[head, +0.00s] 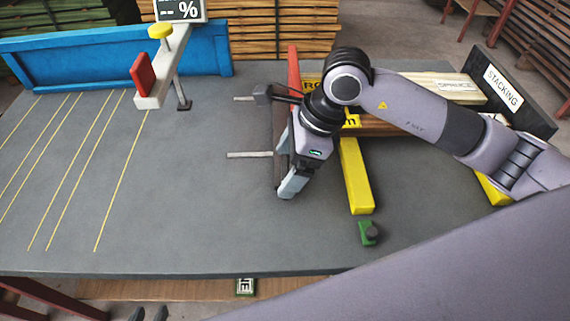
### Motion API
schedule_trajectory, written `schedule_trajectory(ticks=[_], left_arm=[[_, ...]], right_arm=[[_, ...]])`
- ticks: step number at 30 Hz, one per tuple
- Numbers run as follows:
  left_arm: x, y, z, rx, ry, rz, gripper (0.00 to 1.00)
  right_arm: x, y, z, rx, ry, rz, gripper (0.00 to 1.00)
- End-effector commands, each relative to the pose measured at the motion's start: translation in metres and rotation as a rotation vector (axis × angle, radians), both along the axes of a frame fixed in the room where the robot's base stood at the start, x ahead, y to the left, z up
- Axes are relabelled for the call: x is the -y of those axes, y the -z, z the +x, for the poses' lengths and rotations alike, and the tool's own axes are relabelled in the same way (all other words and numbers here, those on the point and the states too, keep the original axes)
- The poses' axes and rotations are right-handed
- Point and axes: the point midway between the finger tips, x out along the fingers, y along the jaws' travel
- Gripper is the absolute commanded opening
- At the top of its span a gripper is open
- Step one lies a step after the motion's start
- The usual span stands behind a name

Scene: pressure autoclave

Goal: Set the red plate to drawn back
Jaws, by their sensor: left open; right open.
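A long upright red plate (293,66) stands near the middle of the grey table, with metal rods reaching left from beside it. Its far end shows; my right arm and gripper hide much of the rest. My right gripper (287,192) is open, pointing down at the near end of the plate. I cannot tell whether it touches the plate. Two dark tips at the bottom edge look like my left gripper (148,314). They are apart, with nothing seen between them, in front of the table.
The lined left table area (70,170) is clear.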

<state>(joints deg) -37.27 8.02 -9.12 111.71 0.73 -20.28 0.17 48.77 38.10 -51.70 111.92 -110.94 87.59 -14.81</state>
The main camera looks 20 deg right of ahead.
Motion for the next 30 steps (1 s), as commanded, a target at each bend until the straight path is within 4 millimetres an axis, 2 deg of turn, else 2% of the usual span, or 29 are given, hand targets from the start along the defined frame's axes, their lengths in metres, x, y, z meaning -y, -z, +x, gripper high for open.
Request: schedule_trajectory(ticks=[4, 13, 20, 26, 30], left_arm=[[0.000, -0.001, 0.000, 0.000, 0.000, 0.000, 0.40], [0.000, -0.001, 0.000, -0.001, 0.000, 0.000, 0.40], [0.000, -0.001, 0.000, 0.000, 0.000, 0.000, 0.40], [0.000, 0.006, 0.000, -0.001, 0.000, -0.001, 0.40], [0.001, 0.018, 0.000, -0.004, -0.001, -0.004, 0.40]], right_arm=[[-0.005, 0.011, 0.001, -0.001, 0.001, 0.001, 0.89], [-0.006, 0.014, 0.002, 0.001, 0.000, 0.001, 0.89], [-0.006, 0.014, 0.002, 0.000, 0.001, 0.001, 0.14], [-0.016, 0.016, 0.005, 0.000, -0.001, 0.003, 0.12], [-0.042, 0.018, 0.012, 0.003, -0.003, 0.005, 0.12]])
